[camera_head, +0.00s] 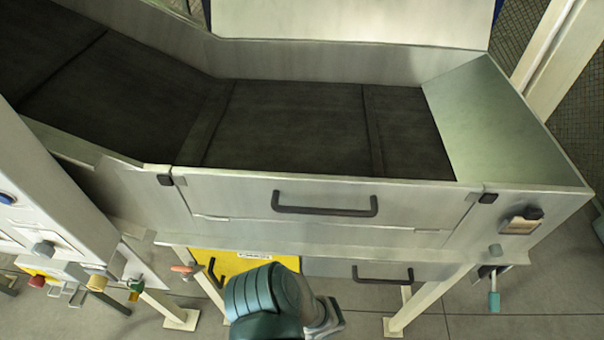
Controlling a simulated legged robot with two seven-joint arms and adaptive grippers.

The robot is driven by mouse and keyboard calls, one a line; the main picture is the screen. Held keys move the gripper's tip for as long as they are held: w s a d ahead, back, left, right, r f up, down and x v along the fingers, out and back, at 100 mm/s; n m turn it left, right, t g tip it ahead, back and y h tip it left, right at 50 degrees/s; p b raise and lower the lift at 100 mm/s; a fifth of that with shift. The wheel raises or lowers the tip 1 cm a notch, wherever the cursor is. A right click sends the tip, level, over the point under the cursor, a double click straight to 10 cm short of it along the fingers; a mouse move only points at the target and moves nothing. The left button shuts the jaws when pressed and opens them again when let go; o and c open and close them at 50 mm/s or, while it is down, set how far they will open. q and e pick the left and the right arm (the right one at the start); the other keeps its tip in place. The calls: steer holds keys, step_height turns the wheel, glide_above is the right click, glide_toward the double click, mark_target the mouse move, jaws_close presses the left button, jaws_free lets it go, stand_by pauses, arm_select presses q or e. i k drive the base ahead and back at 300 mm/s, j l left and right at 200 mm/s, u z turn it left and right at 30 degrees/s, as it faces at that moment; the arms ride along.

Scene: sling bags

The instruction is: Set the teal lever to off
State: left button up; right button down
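The teal lever (494,301) is at the lower right, under the right end of the metal conveyor housing. Its teal handle hangs straight down from a small dark mount beside a frame leg. No marking for on or off is readable at this size. A dark teal and grey rounded part of my own arm shows at the bottom centre, well left of the lever. No fingertips of either gripper are in view, and nothing of mine touches the lever.
The conveyor housing (420,205) with a black belt (290,125) fills the middle, with a black handle (325,205) on its front. Below are a yellow panel (230,265) and a red lever (186,270). A control cabinet (50,190) stands at left. Grey floor (540,300) is open at lower right.

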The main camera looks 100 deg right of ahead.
mark_target(493, 297)
steer(key=z, duration=5.15)
